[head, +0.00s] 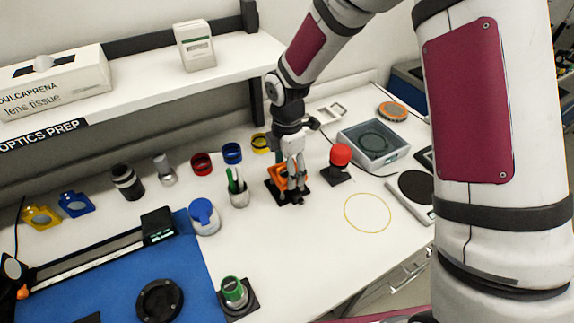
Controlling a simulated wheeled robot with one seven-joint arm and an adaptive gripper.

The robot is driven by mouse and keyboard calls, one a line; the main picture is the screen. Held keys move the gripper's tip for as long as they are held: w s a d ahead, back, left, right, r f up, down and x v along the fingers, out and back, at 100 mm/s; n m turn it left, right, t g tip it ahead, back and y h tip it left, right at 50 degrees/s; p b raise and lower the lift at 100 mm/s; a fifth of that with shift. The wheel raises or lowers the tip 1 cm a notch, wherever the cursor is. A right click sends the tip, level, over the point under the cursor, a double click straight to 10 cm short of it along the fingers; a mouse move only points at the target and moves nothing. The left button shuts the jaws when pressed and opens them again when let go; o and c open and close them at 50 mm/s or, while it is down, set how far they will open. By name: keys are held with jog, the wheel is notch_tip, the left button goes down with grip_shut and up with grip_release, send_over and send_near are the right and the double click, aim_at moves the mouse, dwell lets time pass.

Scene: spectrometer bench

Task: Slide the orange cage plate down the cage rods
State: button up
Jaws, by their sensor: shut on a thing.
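The orange cage plate (278,172) is low at the black base (272,189) of the cage assembly, near the middle of the bench. My gripper (294,177) points down over it, shut on the plate. The gripper hides part of the plate. The cage rods are too small and too covered here to make out, so I cannot tell how the plate sits on them.
A pot with green-handled tools (238,190) stands close on the left. A red knob on a black base (340,158) stands close on the right. A grey tray (373,142) is behind it. A yellow ring outline (367,230) marks clear bench at front right. A shelf (150,83) overhangs the back.

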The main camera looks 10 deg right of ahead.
jog(key=shift+f+b, duration=0.3)
jog(key=shift+f, duration=0.65)
dwell(0.8)
jog(key=shift+r, duration=0.1)
jog(key=shift+r+p, duration=0.7)
jog(key=shift+r, duration=1.25)
jog(key=shift+a+f, duration=0.1)
jog(key=shift+f, duration=0.1)
jog(key=shift+f, duration=0.35)
jog(key=shift+f+b, duration=0.3)
jog(key=shift+f, duration=0.05)
jog(key=shift+f, duration=0.35)
jog(key=shift+f+b, duration=0.4)
jog(key=shift+f, duration=0.45)
dwell(0.7)
